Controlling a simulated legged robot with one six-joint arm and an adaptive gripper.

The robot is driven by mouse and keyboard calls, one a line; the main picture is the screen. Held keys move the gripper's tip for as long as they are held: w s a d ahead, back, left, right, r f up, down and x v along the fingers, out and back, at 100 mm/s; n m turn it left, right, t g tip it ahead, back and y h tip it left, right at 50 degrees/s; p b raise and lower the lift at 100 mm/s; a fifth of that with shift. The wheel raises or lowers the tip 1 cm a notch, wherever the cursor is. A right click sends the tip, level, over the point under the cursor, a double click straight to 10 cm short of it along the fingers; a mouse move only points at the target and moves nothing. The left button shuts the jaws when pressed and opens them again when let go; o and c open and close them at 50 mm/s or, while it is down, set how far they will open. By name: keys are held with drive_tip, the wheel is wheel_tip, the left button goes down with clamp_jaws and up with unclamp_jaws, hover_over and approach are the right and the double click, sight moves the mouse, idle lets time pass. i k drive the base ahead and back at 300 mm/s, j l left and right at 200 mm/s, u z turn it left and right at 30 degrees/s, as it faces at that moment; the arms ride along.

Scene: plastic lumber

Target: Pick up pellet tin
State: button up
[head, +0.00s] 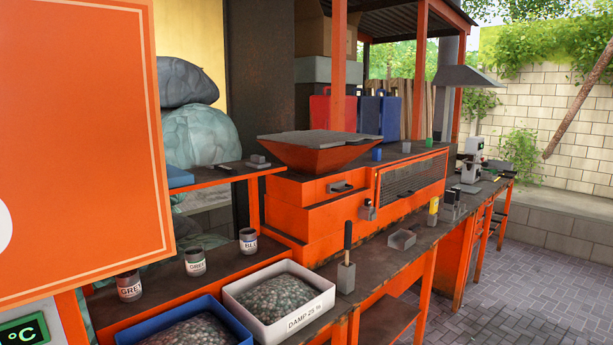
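Three small open grey tins with white labels stand in a row on the dark shelf at the lower left. The nearest tin (130,287) has a label starting "GRE". The middle tin (195,262) has a label that is hard to read, perhaps "GREY". The farthest tin (248,241) has a label starting "BL". All three stand upright and apart from each other. I cannot tell which one is the pellet tin, and their contents are not clear. My gripper is not in view.
A blue tray (185,325) and a white "DAMP 25 %" tray (279,300) of flakes sit in front of the tins. A block with an upright handle (346,272) stands to their right. An orange panel (80,150) blocks the left. Paved floor (530,270) is free at right.

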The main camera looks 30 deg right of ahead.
sight(194, 261)
drive_tip(key=i+l+u, duration=0.1)
drive_tip(key=i+l, duration=0.9)
drive_tip(key=i+j, duration=0.05)
drive_tip(key=i, duration=0.1)
